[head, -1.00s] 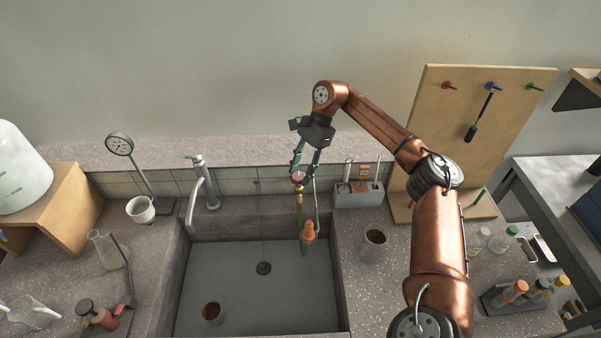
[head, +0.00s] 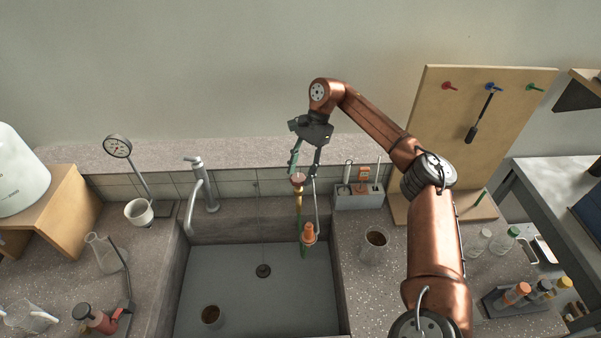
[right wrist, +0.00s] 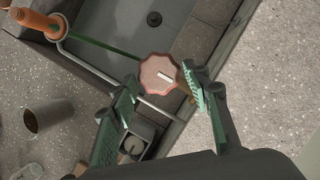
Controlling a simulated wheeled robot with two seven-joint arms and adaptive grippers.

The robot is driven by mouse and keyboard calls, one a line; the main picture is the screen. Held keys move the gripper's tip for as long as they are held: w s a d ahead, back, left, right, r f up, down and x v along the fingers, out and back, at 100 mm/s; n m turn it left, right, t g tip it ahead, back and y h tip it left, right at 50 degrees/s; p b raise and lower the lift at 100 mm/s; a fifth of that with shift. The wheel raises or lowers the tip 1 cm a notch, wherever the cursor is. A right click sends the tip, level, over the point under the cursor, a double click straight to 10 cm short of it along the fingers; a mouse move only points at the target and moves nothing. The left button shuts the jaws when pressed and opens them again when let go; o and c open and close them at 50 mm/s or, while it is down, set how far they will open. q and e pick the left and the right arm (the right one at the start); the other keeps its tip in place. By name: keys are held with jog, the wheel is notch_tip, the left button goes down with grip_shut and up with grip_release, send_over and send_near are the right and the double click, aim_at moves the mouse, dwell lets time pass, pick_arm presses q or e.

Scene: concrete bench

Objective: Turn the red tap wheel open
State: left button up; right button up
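The red tap wheel (right wrist: 158,74) is a scalloped knob with a white bar mark on its face. In the head view the wheel (head: 298,177) sits on top of a brass tap at the sink's back edge. My right gripper (head: 304,171) is above it, pointing down. In the right wrist view its green-padded fingers (right wrist: 160,80) are spread, one on each side of the wheel. The right-hand fingertip is close to the wheel's rim; I cannot tell whether it touches. My left gripper is not in view.
A grey sink (head: 235,285) with a brown-filled cup lies below. An orange-handled item (head: 309,234) hangs close to the tap. A grey holder (head: 358,195) stands right of the tap, with a mug (head: 375,245) in front. A chrome faucet (head: 203,190) stands left.

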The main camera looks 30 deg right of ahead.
jog(key=shift+o, duration=1.2)
jog(key=shift+f, duration=0.1)
jog(key=shift+a, duration=0.1)
jog(key=s+v, duration=0.1)
jog(key=v, duration=1.1)
jog(key=shift+w, duration=0.45)
